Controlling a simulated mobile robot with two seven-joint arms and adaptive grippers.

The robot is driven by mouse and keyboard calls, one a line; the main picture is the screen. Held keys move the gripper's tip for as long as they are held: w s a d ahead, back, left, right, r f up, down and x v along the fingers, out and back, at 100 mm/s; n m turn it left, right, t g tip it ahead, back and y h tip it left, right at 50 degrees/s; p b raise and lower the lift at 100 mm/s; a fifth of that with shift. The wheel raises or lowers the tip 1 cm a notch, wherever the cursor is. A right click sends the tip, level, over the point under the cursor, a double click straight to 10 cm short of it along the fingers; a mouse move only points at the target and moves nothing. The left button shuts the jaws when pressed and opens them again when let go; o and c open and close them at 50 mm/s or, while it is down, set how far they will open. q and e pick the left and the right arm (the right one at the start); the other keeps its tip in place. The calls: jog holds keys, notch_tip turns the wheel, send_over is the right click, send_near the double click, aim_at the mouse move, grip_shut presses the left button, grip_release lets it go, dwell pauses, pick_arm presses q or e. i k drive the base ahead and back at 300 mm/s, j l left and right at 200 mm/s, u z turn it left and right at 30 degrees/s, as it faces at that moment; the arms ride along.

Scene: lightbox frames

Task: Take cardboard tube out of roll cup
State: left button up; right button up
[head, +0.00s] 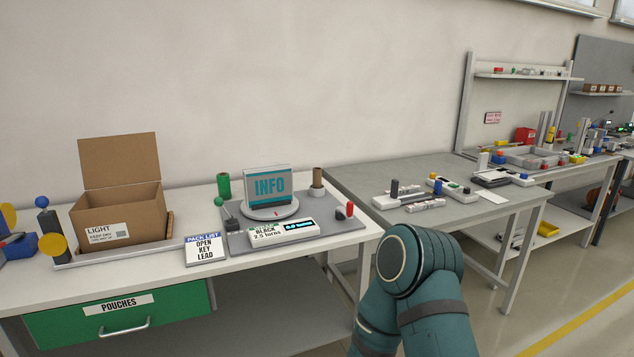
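A brown cardboard tube (318,177) stands upright in a small pale cup (317,192), which I take as the roll cup. Neither of my grippers is in view. Only a teal link of my own arm shows at the bottom, right of centre, well in front of the bench's right end.
A turns display (284,233) and a red-tipped piece (349,209) are in front. A green roll (223,186) and an open LIGHT box (122,212) are further left. A grey table (440,165) adjoins right.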

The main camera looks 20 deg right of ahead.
aim_at(317, 170)
jog(key=z, duration=0.65)
jog(key=i+z, duration=0.25)
jog(key=z, duration=0.15)
jog(key=i+j+z, duration=0.1)
jog(key=z, duration=0.3)
jog(key=i+j+z, duration=0.2)
jog(key=i+z, duration=0.2)
jog(key=k, duration=0.05)
